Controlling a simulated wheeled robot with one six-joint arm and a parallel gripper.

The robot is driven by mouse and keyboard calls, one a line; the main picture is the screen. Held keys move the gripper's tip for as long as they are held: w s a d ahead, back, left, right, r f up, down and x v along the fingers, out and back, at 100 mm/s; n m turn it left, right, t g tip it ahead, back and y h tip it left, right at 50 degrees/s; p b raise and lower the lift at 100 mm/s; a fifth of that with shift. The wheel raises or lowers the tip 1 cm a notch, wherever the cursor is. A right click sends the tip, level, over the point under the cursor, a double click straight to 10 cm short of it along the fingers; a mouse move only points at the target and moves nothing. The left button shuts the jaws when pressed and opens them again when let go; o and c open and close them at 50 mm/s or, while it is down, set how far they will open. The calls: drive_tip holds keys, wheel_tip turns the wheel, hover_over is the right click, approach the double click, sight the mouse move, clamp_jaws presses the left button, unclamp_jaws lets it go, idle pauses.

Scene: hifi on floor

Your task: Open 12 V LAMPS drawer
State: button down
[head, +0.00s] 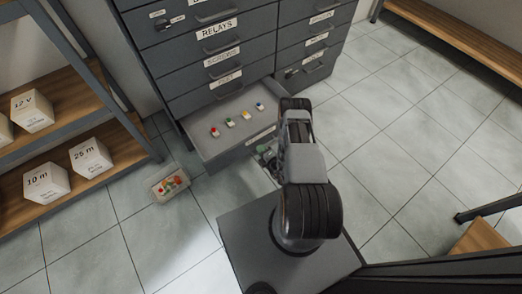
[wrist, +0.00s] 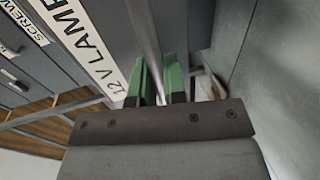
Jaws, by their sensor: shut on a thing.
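The 12 V LAMPS drawer (head: 240,116) stands pulled out low in the left column of the grey cabinet (head: 165,62), with several small coloured pieces inside. In the wrist view its white label (wrist: 92,52) is partly cut off by the frame edge. My gripper (head: 266,154) is at the drawer's front, largely hidden by my arm in the head view. In the wrist view its green fingers (wrist: 159,80) are shut on the drawer's bar handle (wrist: 146,35), one on each side of the bar.
Closed drawers, including RELAYS (head: 218,33) and SCREWS, lie above. A small bin of coloured pieces (head: 168,185) sits on the floor left of the drawer. A shelf (head: 105,150) with white boxes stands at left. Tiled floor (head: 400,150) is clear at right.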

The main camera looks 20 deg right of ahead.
drive_tip(key=shift+s+d, duration=0.1)
drive_tip(key=shift+s, duration=0.35)
drive_tip(key=c, duration=1.2)
unclamp_jaws()
